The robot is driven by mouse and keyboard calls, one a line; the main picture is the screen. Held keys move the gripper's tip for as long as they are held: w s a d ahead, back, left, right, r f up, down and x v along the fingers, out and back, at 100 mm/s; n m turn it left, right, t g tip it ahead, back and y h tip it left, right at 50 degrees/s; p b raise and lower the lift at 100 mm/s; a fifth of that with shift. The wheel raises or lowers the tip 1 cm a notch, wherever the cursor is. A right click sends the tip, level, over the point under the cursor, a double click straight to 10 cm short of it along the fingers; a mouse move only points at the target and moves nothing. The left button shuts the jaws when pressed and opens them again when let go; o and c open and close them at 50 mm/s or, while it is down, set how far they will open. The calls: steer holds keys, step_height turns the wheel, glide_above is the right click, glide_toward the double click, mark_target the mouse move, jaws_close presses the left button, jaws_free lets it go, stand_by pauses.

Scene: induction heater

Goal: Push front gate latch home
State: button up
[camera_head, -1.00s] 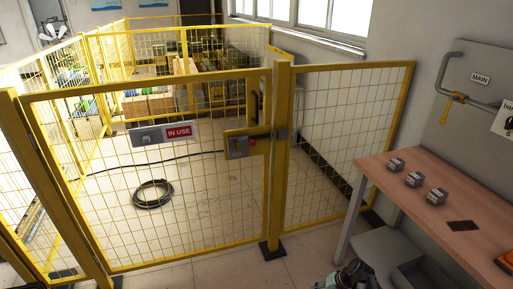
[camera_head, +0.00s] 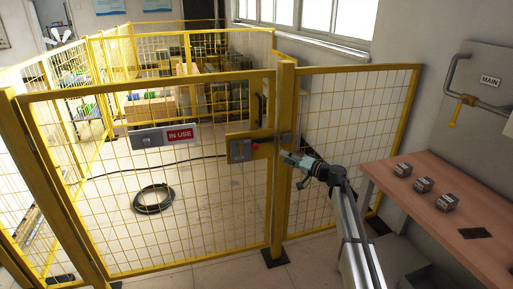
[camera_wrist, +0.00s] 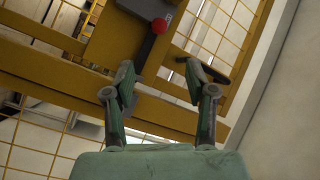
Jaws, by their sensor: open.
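The front gate (camera_head: 170,90) is a yellow mesh panel standing against a yellow post (camera_head: 280,200). Its latch (camera_head: 240,149) is a grey box on a yellow plate, with a small red knob (camera_head: 256,146) on the post side. In the wrist view the red knob (camera_wrist: 159,25) sits by a dark bar (camera_wrist: 148,50) near the top. My gripper (camera_head: 288,157) is just right of the post at latch height. In the wrist view my gripper (camera_wrist: 162,88) is open and empty, its fingers spread below the knob. How far the bolt reaches is unclear.
A wooden bench (camera_head: 440,200) with several small metal blocks stands at right. An IN USE sign (camera_head: 180,134) hangs on the gate. A coiled black hose (camera_head: 153,198) lies on the floor inside. Mesh panels flank the gate.

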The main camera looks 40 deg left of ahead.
mark_target(256, 146)
steer(key=a+p, duration=0.1)
steer(key=a, duration=0.4)
steer(key=a+p, duration=0.1)
steer(key=a, duration=0.5)
steer(key=s+a+p, duration=0.1)
steer(key=a+p, duration=0.1)
steer(key=a, duration=0.3)
steer(key=shift+a, duration=0.2)
jaws_close()
